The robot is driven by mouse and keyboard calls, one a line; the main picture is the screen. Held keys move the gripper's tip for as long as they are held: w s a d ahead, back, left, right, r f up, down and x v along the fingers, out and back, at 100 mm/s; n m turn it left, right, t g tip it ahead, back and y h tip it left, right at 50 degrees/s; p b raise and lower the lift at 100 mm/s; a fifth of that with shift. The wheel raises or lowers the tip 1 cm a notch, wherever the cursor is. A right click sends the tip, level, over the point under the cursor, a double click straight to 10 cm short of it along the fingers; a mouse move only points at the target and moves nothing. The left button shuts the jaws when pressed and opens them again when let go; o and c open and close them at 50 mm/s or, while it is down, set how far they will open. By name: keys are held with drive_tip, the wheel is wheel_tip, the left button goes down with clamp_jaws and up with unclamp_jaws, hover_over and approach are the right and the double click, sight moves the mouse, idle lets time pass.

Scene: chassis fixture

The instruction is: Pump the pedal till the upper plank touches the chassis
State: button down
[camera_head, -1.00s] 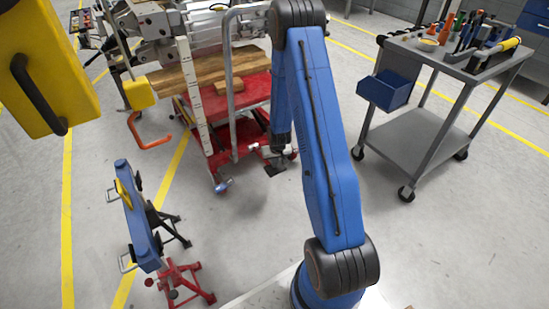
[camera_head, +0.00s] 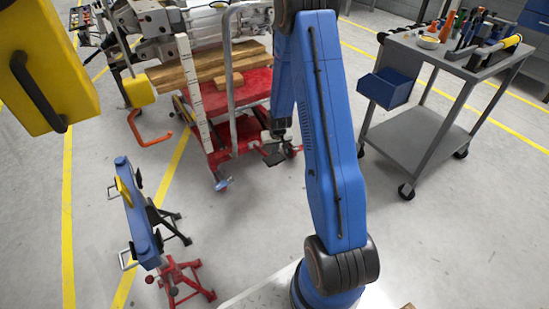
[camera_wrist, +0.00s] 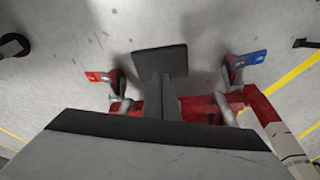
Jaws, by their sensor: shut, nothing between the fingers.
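A smaller wood block (camera_head: 229,80) is at the front of the stack. I cannot tell from this angle whether the upper plank touches the chassis. The black pedal (camera_head: 274,157) sticks out at the front of the lift; its flat pad also shows in the wrist view (camera_wrist: 160,62), between two casters. My gripper (camera_head: 279,135) is shut and empty, just above the pedal. Contact between them is unclear. The grey block with a dark edge fills the wrist view's bottom.
A red brake tab (camera_wrist: 100,77) and a blue one (camera_wrist: 250,58) flank the pedal. A tool cart (camera_head: 420,130) stands at right, a blue-and-red stand (camera_head: 140,215) at left. A yellow block hangs upper left.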

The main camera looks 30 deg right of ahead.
drive_tip(key=shift+r, duration=0.3)
wheel_tip(320, 180, down, 12)
drive_tip(key=shift+r, duration=0.15)
wheel_tip(320, 180, up, 12)
drive_tip(key=shift+r, duration=0.15)
idle(0.5)
wheel_tip(320, 180, down, 12)
drive_tip(key=f, duration=0.1)
wheel_tip(320, 180, up, 14)
drive_tip(key=shift+f, duration=0.25)
idle(0.5)
